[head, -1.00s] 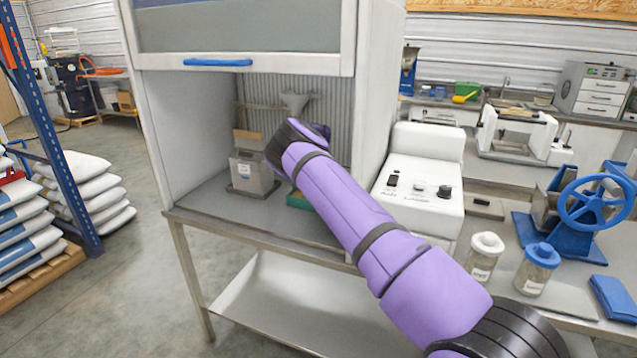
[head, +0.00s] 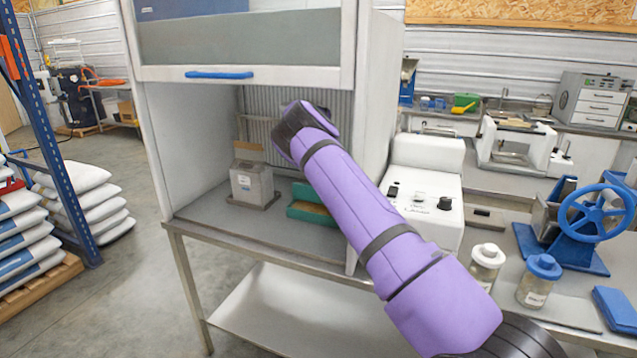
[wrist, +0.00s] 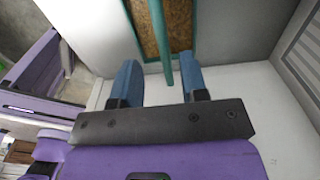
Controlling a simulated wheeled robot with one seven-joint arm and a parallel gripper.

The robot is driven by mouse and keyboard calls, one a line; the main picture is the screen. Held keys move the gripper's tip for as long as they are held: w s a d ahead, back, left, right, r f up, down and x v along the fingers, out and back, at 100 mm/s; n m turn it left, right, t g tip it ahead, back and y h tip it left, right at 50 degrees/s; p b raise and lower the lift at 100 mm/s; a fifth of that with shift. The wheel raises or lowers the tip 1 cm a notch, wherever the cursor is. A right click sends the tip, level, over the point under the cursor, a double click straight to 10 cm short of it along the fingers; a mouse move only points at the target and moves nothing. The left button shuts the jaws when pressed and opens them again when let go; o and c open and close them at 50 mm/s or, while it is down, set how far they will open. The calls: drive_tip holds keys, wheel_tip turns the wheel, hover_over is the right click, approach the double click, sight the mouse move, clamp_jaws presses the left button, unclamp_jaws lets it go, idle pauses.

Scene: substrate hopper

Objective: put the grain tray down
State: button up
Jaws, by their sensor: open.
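The grain tray (head: 297,213) is green with tan grain in it. In the head view it rests on the floor of the hood, partly hidden behind my arm. In the wrist view its green rim (wrist: 158,30) and the grain show at the top. My gripper (wrist: 160,62) is open, with its two blue fingers apart. A green bar-like part of the tray reaches down between them in the picture, and neither finger looks closed on it. The head view hides my fingers behind my purple wrist.
A grey metal box (head: 251,184) stands on the hood floor left of the tray. The raised sash with its blue handle (head: 219,75) hangs above. A white machine (head: 425,180) stands right of the hood. The front left hood floor is clear.

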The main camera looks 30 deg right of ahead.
drive_tip(key=shift+r, duration=1.15)
idle(0.5)
